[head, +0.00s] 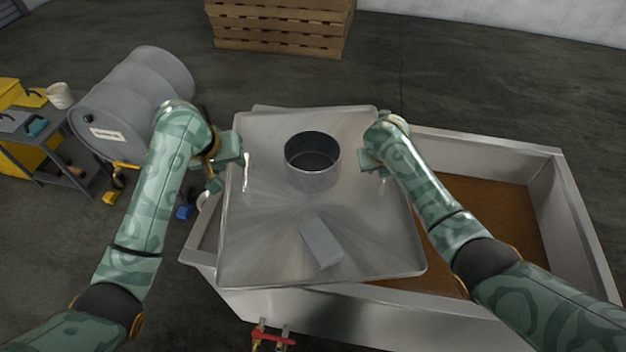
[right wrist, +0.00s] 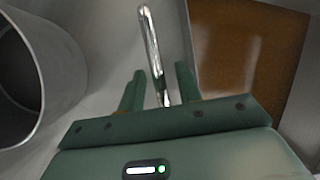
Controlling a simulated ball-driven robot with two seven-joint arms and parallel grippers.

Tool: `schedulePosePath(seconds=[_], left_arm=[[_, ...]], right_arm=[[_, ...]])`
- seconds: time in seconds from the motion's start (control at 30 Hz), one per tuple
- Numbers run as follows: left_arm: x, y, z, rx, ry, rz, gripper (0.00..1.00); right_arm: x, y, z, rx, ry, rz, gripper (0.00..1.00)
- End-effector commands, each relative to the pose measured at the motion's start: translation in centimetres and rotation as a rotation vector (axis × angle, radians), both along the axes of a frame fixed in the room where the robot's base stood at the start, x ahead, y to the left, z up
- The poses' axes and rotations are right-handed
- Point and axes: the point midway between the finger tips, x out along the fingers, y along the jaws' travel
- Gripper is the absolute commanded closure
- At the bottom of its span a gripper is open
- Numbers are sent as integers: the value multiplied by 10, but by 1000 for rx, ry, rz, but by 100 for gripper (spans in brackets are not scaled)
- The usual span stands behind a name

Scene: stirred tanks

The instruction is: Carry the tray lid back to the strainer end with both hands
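The tray lid (head: 270,235) is a large square metal sheet with a round open collar (head: 313,160) and a small raised plate. It lies slightly turned across the left part of the metal tray (head: 460,140). An upright handle (head: 246,172) stands near its left edge; my left gripper (head: 226,165) is beside it, fingers apart. My right gripper (head: 371,160) is at the lid's right edge. In the right wrist view its fingers (right wrist: 160,84) stand apart with the other handle (right wrist: 151,45) between them. I cannot make out a strainer.
The tray's right part is uncovered and shows a brown surface (head: 485,205). A wooden pallet stack (head: 280,25) is at the back. A red-handled valve (head: 272,338) is at the front.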

Motion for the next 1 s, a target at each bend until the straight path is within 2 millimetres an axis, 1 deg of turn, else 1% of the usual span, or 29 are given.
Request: schedulePosePath(seconds=[0.07,0.17,0.4,0.5,0.6,0.77,1.0], left_arm=[[-1,0,2,-1,0,-1,66],[-1,0,3,-1,0,0,66],[-1,0,3,0,0,0,66],[-1,0,3,0,0,0,66],[-1,0,3,0,0,0,66],[-1,0,2,0,0,0,66],[-1,0,2,0,0,0,66]], right_arm=[[-1,1,4,2,-1,0,66],[-7,4,17,2,-3,0,66],[-28,14,68,5,-4,0,66],[-36,17,86,3,-3,1,66],[-42,19,98,4,-1,1,66],[-46,20,107,0,0,0,66],[-46,20,107,0,0,0,66]])
